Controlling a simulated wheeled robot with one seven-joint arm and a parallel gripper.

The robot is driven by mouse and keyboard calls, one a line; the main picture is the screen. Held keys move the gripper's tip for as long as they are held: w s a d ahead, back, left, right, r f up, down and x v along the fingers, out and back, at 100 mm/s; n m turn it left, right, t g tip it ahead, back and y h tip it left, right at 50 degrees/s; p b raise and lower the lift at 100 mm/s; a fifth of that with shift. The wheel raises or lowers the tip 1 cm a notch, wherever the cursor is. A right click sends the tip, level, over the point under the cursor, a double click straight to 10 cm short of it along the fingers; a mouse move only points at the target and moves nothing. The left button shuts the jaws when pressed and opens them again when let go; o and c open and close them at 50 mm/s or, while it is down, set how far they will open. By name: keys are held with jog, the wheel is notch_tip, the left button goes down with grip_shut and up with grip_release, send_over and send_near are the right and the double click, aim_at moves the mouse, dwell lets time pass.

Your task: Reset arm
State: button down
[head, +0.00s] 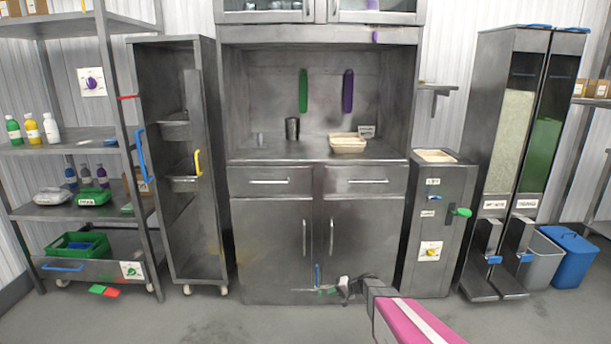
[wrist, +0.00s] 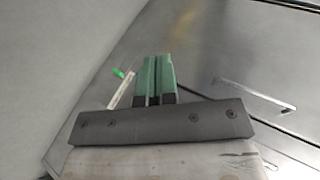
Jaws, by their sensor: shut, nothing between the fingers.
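My gripper (head: 328,291) is low in front of the lower cabinet doors (head: 270,250), near the floor in the head view. It looks small and partly hidden by my own arm there. In the wrist view its two green fingers (wrist: 155,75) are together with nothing between them. Grey metal surfaces with bar handles (wrist: 255,95) lie beyond the fingers; I cannot tell how far away they are.
The counter holds a dark cup (head: 292,128) and a pale container (head: 347,143). An open tall cabinet (head: 150,75) and shelving (head: 75,134) stand left. Dispensers (head: 515,130) and a blue bin (head: 568,255) stand right. The front floor (head: 200,325) is clear.

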jog(key=s+d+r+g+h, duration=0.1)
jog(key=s+d+r+h, duration=0.1)
jog(key=s+r, duration=0.5)
jog(key=s+d+r+n+g+h, duration=0.1)
jog(key=s+d+r+h, duration=0.1)
jog(key=s+r+h, duration=0.3)
jog(key=s+d+r+n+g+h, duration=0.1)
jog(key=s+r+h, duration=0.3)
jog(key=s+r, duration=0.5)
jog(key=s+d, duration=0.1)
jog(key=s, duration=0.3)
jog(key=shift+d+g, duration=0.3)
jog(key=c, duration=1.8)
grip_release()
jog(key=shift+s+f, duration=0.1)
